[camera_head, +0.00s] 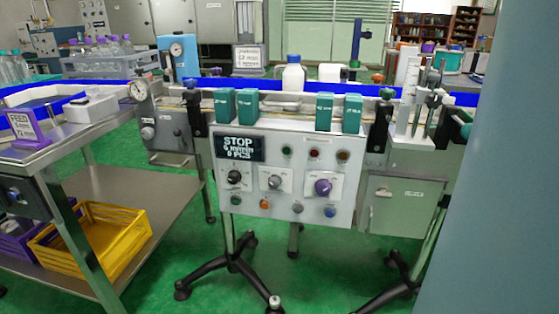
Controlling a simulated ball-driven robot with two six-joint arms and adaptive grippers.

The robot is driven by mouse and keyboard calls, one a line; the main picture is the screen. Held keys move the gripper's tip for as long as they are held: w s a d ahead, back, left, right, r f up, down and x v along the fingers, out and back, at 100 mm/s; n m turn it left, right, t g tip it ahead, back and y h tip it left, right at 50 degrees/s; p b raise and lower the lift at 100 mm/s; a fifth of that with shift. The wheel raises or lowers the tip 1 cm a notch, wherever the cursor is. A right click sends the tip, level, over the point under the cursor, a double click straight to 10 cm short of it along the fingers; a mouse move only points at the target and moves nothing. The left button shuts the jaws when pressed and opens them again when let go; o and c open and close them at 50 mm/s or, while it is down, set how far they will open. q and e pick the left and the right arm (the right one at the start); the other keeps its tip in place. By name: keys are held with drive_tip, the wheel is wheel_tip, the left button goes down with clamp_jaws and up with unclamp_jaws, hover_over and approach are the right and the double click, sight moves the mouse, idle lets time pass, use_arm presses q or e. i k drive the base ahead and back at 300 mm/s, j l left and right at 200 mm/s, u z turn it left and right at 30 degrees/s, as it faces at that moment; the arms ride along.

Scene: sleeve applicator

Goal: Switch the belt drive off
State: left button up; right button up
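The control panel (340,215) of the belt machine hangs on the front of the conveyor. Its dark display (239,148) reads STOP, a 6 m/min speed and a PCS count. Below it are a black knob (235,176), a second knob (275,182) on a white plate and a larger purple knob (323,187). Several small buttons line the bottom, including an orange one (265,204) and a blue one (330,211). Small dark lamps sit along the top. The knob labels are too small to read. The belt's blue rail (415,95) runs behind. Neither gripper is in view.
A white bottle (293,75) stands at the belt. Teal boxes (247,106) stand above the panel. A steel cart (140,190) with a yellow crate (112,232) is at left. A large blue-grey surface (510,200) blocks the right side. Green floor lies in front, with stand legs.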

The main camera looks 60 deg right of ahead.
sight(323, 187)
drive_tip(key=z, duration=1.85)
